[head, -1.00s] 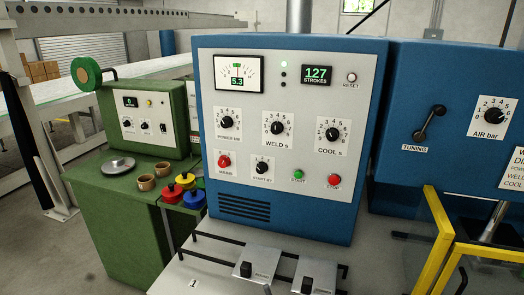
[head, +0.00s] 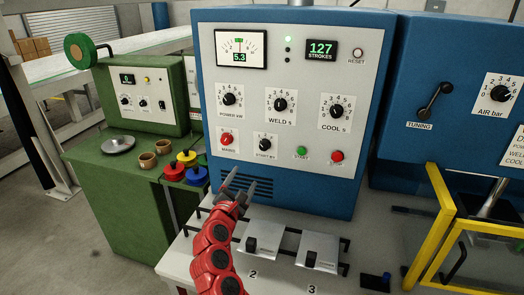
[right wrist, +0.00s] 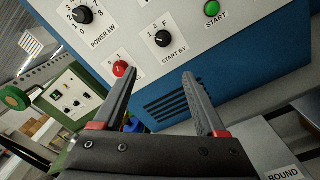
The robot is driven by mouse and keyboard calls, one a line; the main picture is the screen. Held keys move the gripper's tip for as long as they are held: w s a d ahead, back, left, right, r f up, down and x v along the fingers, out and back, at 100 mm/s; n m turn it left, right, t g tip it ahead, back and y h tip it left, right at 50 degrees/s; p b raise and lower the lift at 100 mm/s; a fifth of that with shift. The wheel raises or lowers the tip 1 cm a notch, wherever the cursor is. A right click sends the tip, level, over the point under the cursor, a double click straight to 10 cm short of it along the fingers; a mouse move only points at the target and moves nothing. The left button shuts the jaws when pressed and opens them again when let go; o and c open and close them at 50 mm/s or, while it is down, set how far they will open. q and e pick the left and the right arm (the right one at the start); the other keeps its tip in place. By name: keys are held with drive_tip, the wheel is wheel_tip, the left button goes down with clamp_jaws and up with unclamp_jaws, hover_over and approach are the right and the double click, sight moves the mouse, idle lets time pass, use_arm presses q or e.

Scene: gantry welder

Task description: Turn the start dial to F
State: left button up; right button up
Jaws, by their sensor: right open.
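The start dial (head: 265,143) is a small black knob labelled START BY, low on the blue welder cabinet's pale panel. In the right wrist view the dial (right wrist: 163,39) shows the marks 1, 2 and F around it; its pointer is too small to read surely. My red right gripper (head: 240,182) is open and empty, below and a little left of the dial, in front of the vent slots. In the right wrist view the fingertips (right wrist: 159,76) are apart, just below the dial and not touching it. My left gripper is not in view.
The red MAINS knob (head: 227,138) is left of the dial; the green START button (head: 301,152) and red STOP button (head: 337,156) are right. Black rails and metal blocks (head: 262,250) lie on the bench below. A yellow frame (head: 440,190) stands at right.

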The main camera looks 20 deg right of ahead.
drive_tip(key=p, duration=0.3)
approach(263, 148)
drive_tip(key=x, duration=0.7)
drive_tip(key=shift+s+r+b, duration=0.1)
drive_tip(key=shift+b, duration=0.2)
drive_tip(key=shift+x, duration=0.75)
clamp_jaws()
